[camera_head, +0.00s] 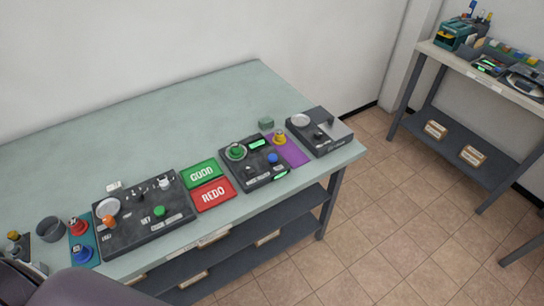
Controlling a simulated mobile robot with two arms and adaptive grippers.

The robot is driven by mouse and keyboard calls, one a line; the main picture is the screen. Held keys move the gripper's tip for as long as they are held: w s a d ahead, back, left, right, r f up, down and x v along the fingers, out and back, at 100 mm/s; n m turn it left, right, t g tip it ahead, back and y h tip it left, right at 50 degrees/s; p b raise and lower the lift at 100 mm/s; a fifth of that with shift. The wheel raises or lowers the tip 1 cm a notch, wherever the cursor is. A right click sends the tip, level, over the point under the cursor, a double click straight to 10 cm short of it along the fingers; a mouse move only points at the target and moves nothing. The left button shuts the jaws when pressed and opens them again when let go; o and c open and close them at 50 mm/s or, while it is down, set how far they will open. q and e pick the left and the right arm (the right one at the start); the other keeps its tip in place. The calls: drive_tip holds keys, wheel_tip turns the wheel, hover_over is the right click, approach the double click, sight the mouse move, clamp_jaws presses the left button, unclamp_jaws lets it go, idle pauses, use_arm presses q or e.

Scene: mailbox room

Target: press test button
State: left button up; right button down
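A dark control panel (140,232) lies on the pale green table (200,110). It carries a green button (159,211), an orange knob (109,222), a white round dish and small switches. A smaller dark device (240,170) to its right has a green round part (236,151), a blue button (273,158) and a lit green display (257,143). The small labels are too small to read, so I cannot tell which is the test button. Neither gripper shows; part of my own body covers the lower left corner.
Green GOOD (201,173) and red REDO (213,194) mats lie between the devices. A purple mat (293,151) and a dark scale-like device (320,132) are at the right end. A grey cup (50,229) stands left. The table's back is clear. A shelf unit (510,88) stands right.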

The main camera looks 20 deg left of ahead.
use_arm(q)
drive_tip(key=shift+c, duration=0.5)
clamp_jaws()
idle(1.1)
